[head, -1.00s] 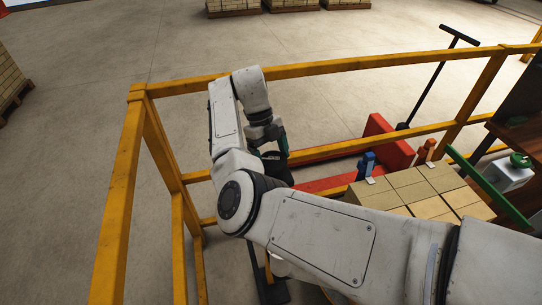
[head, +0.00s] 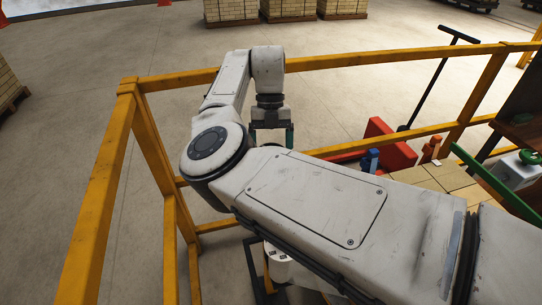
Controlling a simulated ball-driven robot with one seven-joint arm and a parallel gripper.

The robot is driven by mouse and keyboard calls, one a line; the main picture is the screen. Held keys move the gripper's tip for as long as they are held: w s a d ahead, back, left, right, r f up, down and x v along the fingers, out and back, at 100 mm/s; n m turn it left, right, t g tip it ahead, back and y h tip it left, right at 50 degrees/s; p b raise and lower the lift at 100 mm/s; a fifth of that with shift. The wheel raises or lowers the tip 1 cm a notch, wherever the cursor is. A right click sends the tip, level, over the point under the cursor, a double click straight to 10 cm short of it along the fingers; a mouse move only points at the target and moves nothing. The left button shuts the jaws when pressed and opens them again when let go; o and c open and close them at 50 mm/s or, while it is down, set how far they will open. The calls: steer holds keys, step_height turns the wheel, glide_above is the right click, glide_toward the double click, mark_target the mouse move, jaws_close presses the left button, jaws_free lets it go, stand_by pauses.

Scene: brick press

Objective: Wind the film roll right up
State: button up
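My gripper (head: 271,138) hangs beyond my arm, near the yellow rail. Its two fingers point down and stand apart, with nothing visible between them, though the arm hides what is below the tips. A white round thing with dark marks on top (head: 279,263) shows low in the picture, partly under my arm. It may be the film roll, but I cannot tell for sure. My gripper is well apart from it in the picture.
A yellow guard rail (head: 400,59) runs around the arm. Tan bricks (head: 450,178) lie at the right, partly hidden, by a blue item (head: 370,160), an orange-red one (head: 431,149) and a green bar (head: 495,184). A red block (head: 388,142) and black-handled truck (head: 436,82) stand behind.

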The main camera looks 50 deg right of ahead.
steer(key=shift+s+b, duration=0.1)
steer(key=shift+b, duration=0.3)
steer(key=o, duration=0.9)
steer(key=shift+a, duration=0.1)
